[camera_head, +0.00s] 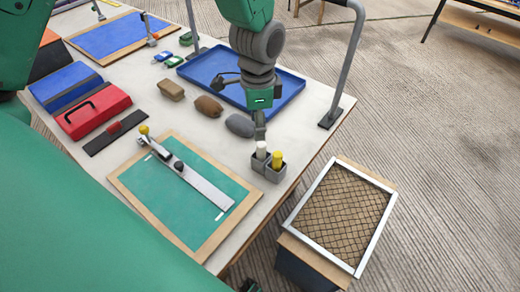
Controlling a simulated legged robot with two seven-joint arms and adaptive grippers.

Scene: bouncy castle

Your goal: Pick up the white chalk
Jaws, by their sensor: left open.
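The white chalk (262,149) stands upright in a small grey two-part holder (269,170) near the table's right edge. A yellow piece (277,158) stands in the compartment beside it. My left gripper (260,130) points down directly above the white chalk, with its lower end close to the chalk's top. It is open, and nothing shows held in it. I cannot tell whether it touches the chalk.
A blue tray (290,88) lies behind my left gripper. A green board (160,205) with a metal ruler lies left of the holder. A grey post (345,70) rises at the table's right edge. A mesh-topped box (345,210) stands right of the table.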

